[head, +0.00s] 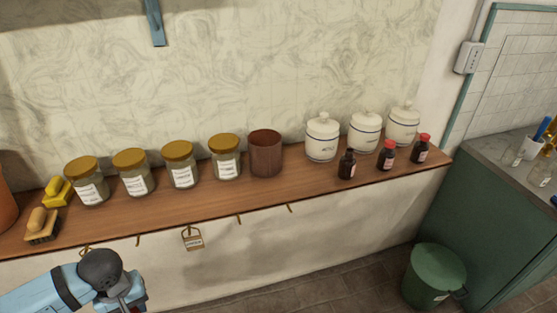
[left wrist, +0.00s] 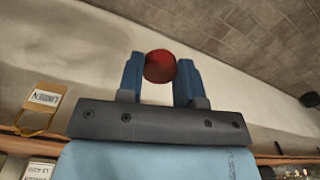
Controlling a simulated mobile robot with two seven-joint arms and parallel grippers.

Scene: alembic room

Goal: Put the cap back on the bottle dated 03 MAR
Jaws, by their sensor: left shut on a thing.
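My left gripper (head: 132,298) is low in front of the shelf at the lower left of the head view. In the left wrist view, its two blue fingers are shut on a round red cap (left wrist: 160,66). The cap cannot be made out in the head view. Three small dark bottles stand upright at the right end of the shelf. The left bottle (head: 347,164) shows a dark top with no red cap. The middle bottle (head: 387,155) and the right bottle (head: 421,150) wear red caps. Their label dates are too small to read. My right gripper is not in view.
The wooden shelf (head: 300,190) also holds several gold-lidded jars (head: 179,165), a brown cup (head: 265,153), white lidded canisters (head: 322,137) and brushes (head: 42,224). A tag (head: 193,239) hangs below its front edge. A green bin (head: 434,275) stands on the floor.

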